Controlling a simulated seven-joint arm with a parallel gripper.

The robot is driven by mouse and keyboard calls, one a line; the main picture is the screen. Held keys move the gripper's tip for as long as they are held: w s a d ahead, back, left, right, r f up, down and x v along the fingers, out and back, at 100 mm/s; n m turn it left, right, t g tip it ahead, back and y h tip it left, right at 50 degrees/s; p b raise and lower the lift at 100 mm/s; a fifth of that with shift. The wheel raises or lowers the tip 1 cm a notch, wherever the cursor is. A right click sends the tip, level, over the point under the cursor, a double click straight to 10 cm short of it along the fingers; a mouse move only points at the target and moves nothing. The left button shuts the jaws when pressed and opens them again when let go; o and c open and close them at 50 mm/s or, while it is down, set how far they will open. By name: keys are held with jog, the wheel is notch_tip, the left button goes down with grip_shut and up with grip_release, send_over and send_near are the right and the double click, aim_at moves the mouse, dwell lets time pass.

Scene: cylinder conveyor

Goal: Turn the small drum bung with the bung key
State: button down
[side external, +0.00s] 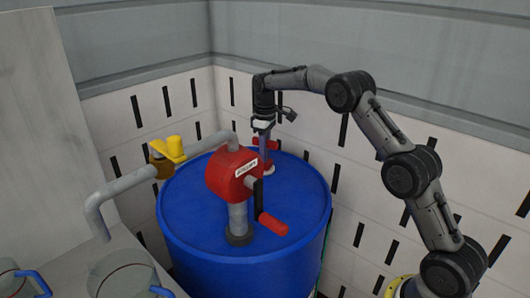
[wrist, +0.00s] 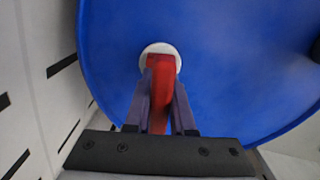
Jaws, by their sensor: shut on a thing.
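The blue drum (side external: 185,215) stands upright, and its lid fills much of the wrist view (wrist: 235,75). The small pale bung (side external: 268,169) sits near the far edge of the lid; it also shows in the wrist view (wrist: 147,49), partly covered by the key. My gripper (side external: 265,140) points down above the bung and is shut on the red bung key (wrist: 161,75). The key's red handle shows between my fingers, and its far end overlaps the bung. I cannot tell whether the key is fully seated in it.
A red hand pump (side external: 232,175) with a crank and grey pipe stands on the drum beside my gripper. A yellow valve (side external: 168,150) sits on the pipe at left. Slotted white wall panels (side external: 195,95) stand close behind. Glass jugs (side external: 122,278) are at lower left.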

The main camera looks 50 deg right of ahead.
jog(key=shift+n, duration=0.3)
jog(key=shift+n, duration=1.6)
jog(key=shift+n, duration=1.7)
jog(key=shift+n, duration=1.7)
